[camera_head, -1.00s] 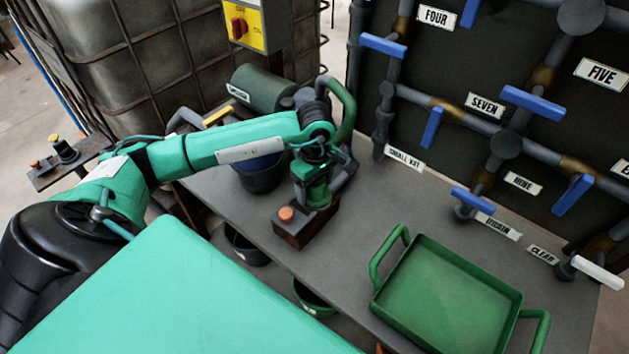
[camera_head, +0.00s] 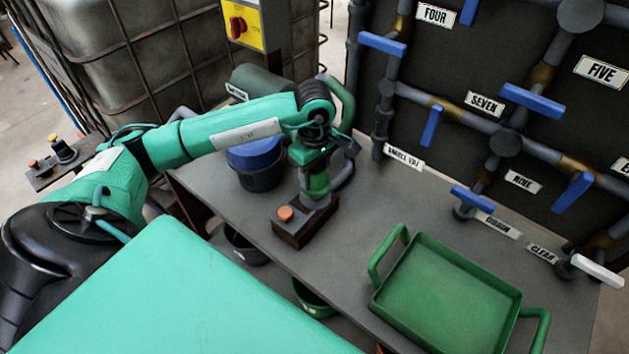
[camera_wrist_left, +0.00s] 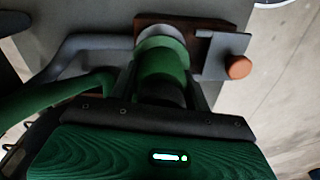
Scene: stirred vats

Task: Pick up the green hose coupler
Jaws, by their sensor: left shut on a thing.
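The green hose coupler (camera_head: 319,182) is upright over the small wooden block (camera_head: 302,234) on the bench. My left gripper (camera_head: 315,165) is shut on it from above. A grey round part (camera_head: 318,203) shows between the coupler and the block; I cannot tell whether the coupler touches it. In the left wrist view the coupler (camera_wrist_left: 163,62) sits between the fingers, with the pale grey part (camera_wrist_left: 160,32) at its far end. An orange knob (camera_head: 285,213) is on the block beside it. My right gripper is not in view.
A green tray (camera_head: 447,297) with two handles stands at the bench's right. A blue-topped dark bucket (camera_head: 257,165) and a green cylinder (camera_head: 272,88) are behind my arm. A green hose (camera_head: 345,110) curves behind the gripper. Pipes with blue valve handles (camera_head: 532,102) line the back panel.

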